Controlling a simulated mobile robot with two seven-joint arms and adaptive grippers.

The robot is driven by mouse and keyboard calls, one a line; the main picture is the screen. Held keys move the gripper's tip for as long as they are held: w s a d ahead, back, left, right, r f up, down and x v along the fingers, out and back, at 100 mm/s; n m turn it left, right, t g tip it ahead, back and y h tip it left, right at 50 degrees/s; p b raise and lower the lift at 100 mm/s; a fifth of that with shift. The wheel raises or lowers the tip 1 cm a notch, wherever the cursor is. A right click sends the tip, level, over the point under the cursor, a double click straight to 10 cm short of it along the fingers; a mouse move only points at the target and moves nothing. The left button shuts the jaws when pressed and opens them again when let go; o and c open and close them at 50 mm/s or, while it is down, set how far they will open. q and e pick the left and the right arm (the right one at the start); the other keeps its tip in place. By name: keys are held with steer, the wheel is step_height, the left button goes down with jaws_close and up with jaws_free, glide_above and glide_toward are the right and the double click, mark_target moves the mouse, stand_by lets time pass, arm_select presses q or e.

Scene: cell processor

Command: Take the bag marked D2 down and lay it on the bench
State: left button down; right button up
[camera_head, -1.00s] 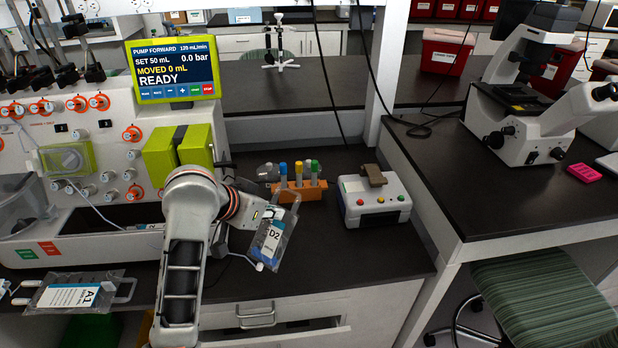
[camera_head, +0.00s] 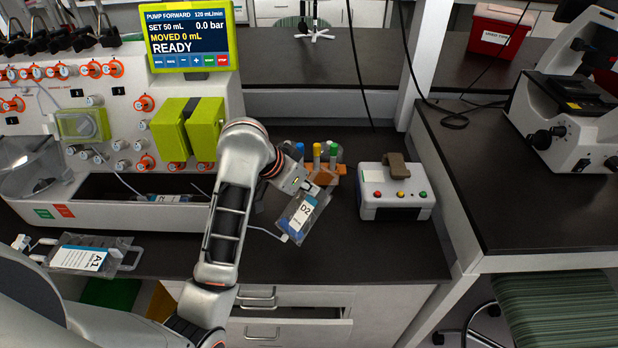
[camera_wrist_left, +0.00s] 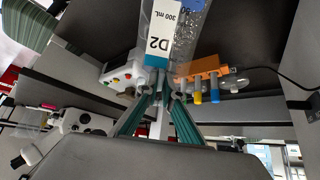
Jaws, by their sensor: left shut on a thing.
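The bag marked D2 (camera_head: 299,218) is clear with a white and blue label. It hangs tilted over the dark bench (camera_head: 370,255), in front of the tube rack. My left gripper (camera_head: 319,187) is shut on the upper end of this bag, and the arm partly hides the fingers. In the left wrist view, the teal fingers (camera_wrist_left: 161,94) close at the end of the bag (camera_wrist_left: 160,48), and its D2 label faces the camera. I cannot tell whether the bag's lower end touches the bench. My right gripper is not in view.
An orange rack (camera_head: 322,178) with capped tubes stands just behind the bag. A white box with coloured buttons (camera_head: 396,195) is to its right. A bag marked A1 (camera_head: 85,259) lies at the left front edge. Bare bench lies right of the D2 bag.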

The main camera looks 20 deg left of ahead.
mark_target(306, 201)
arm_select(q)
steer(key=shift+f, duration=2.75)
steer(key=c, duration=2.1)
jaws_free()
steer(key=shift+c, duration=0.2)
steer(key=v, duration=1.2)
steer(key=shift+s+a+f, duration=0.1)
steer(key=shift+s, duration=0.05)
